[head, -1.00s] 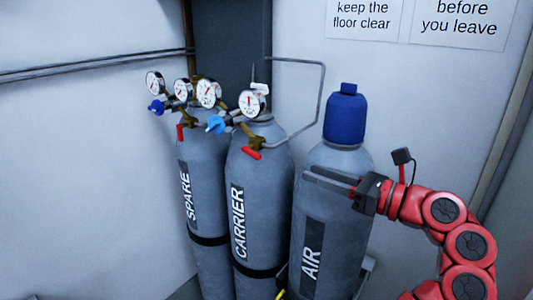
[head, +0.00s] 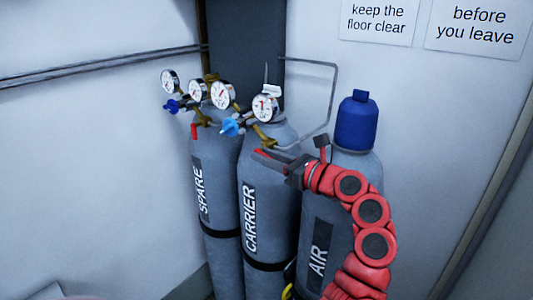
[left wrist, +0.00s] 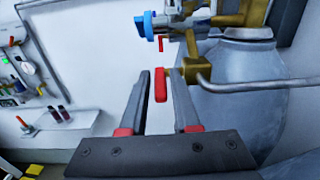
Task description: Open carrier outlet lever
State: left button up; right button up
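The CARRIER cylinder (head: 283,207) stands in the middle of the row, with a brass outlet fitting, gauges and a blue knob (head: 231,126) at its top. Its red outlet lever (left wrist: 161,85) hangs below the brass valve (left wrist: 193,50) in the left wrist view. My left gripper (head: 259,157) is at this lever, in front of the CARRIER cylinder's shoulder. In the left wrist view its two fingers (left wrist: 166,82) are apart, and the lever shows in the gap between them. I cannot tell whether either finger touches it. My right gripper is not in view.
The SPARE cylinder (head: 222,167) with its red lever (head: 194,131) stands at left. The AIR cylinder (head: 313,222) with a blue cap (head: 357,122) stands at right, partly behind my arm. A grey pipe (left wrist: 240,84) runs right from the carrier valve, close to the right finger.

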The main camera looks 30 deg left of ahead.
pick_arm(q)
grip_shut()
jog(key=shift+r+h+p, duration=0.4)
jog(key=shift+p, duration=0.05)
jog(key=shift+r+h+p, duration=0.25)
jog(key=shift+h+p, duration=0.55)
jog(key=shift+p, duration=0.05)
jog(key=shift+f, duration=0.3)
grip_release()
